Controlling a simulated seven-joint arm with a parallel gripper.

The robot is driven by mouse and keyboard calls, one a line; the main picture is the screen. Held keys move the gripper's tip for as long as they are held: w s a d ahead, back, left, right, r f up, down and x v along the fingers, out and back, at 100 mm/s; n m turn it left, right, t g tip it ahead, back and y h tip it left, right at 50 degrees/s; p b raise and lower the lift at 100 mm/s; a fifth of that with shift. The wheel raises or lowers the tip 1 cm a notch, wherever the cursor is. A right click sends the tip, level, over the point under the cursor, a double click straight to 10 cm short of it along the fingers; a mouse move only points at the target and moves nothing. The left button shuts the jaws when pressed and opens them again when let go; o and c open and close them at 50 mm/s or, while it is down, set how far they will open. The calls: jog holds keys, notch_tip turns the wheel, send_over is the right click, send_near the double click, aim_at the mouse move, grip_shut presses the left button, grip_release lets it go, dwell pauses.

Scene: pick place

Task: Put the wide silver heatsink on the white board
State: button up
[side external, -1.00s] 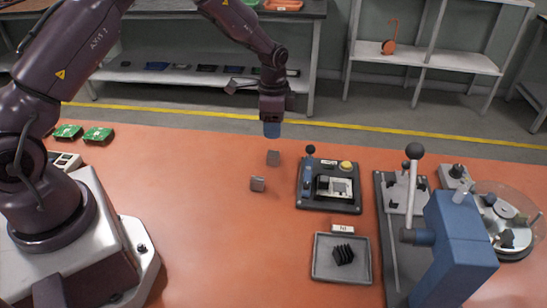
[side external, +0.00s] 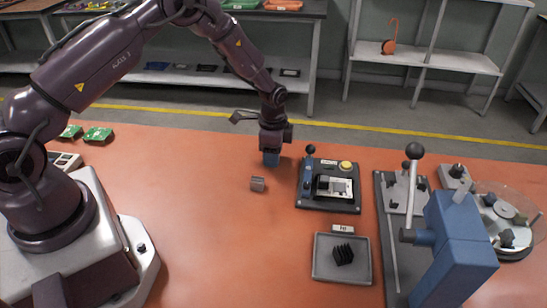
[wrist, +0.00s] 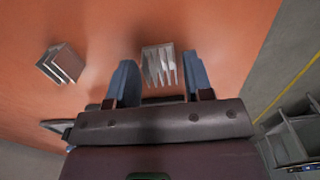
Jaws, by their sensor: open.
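A silver finned heatsink (wrist: 158,62) lies between the two blue fingers of my gripper (wrist: 160,80) in the wrist view, with a gap on each side. In the side view my gripper (side external: 271,159) is down low over it and hides it. A second silver heatsink (side external: 257,184) lies on the orange table, nearer the side camera; it also shows at the left of the wrist view (wrist: 62,63). The one between my fingers looks to have more fins and to be wider. The white board (side external: 334,187) sits in a dark fixture right of my gripper. My gripper is open.
The dark fixture (side external: 306,203) has a lever and a yellow button. A grey tray (side external: 322,272) with a black heatsink (side external: 343,254) is in front of it. A blue press (side external: 455,240) stands at the right. The table left of the tray is clear.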

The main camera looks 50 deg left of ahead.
jog(key=c, duration=0.6)
jog(key=shift+r, duration=2.95)
jog(key=shift+r, duration=0.1)
jog(key=shift+r, duration=0.4)
notch_tip(320, 180, up, 10)
jog(key=w+d, duration=0.3)
jog(key=d, duration=0.6)
jog(key=w+d, duration=0.3)
jog(key=d, duration=0.6)
jog(key=shift+s+d+f, duration=0.1)
jog(key=shift+f, duration=3)
jog(key=shift+s+d+f, duration=0.1)
jog(key=shift+f, duration=2.95)
